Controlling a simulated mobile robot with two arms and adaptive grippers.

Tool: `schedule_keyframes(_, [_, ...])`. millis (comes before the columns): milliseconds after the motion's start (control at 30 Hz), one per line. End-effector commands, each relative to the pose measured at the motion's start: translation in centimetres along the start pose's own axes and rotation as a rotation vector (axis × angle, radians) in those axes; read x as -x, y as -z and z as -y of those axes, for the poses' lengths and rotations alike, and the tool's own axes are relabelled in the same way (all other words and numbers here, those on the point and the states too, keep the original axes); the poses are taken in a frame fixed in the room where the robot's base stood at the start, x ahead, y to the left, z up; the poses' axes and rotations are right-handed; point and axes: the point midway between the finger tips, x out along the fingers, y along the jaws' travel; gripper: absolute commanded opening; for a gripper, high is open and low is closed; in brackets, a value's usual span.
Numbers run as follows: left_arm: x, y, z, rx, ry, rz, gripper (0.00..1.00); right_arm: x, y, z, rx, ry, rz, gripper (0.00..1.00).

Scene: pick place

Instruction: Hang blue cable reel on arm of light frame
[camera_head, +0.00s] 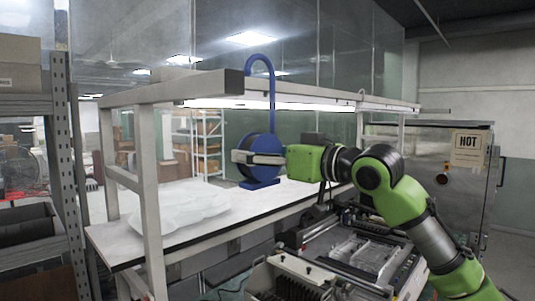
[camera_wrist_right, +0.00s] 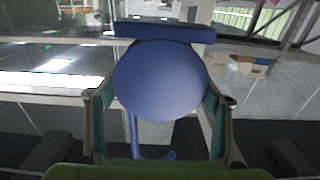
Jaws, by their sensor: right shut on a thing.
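The blue cable reel (camera_head: 264,172) is upright in the head view, with its flat foot at the bottom and its tall curved hook at the top. My right gripper (camera_head: 257,158) is shut on the reel's round body from the right. In the right wrist view the reel (camera_wrist_right: 160,80) fills the space between the fingers, its hook towards the lower edge. The light frame (camera_head: 330,91) is pale grey metal with a lit strip. The hook's bend is above the frame's beam, its long shank passing in front. Whether the hook touches the beam cannot be told. My left gripper is out of view.
A white-topped bench (camera_head: 235,213) stands under the frame, with a crumpled translucent sheet (camera_head: 180,207) on it. A metal shelf rack (camera_head: 62,150) is at left. A machine (camera_head: 350,255) is below my right arm, and a steel cabinet (camera_head: 440,160) stands at right.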

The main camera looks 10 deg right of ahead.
Motion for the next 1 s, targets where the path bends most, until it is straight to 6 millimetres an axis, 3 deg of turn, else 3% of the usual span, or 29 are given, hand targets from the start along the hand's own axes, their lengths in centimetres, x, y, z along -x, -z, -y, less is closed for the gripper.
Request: schedule_keyframes(1000, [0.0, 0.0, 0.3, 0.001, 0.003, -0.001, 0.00, 0.1, 0.3, 7.9, 0.002, 0.003, -0.007, 0.33])
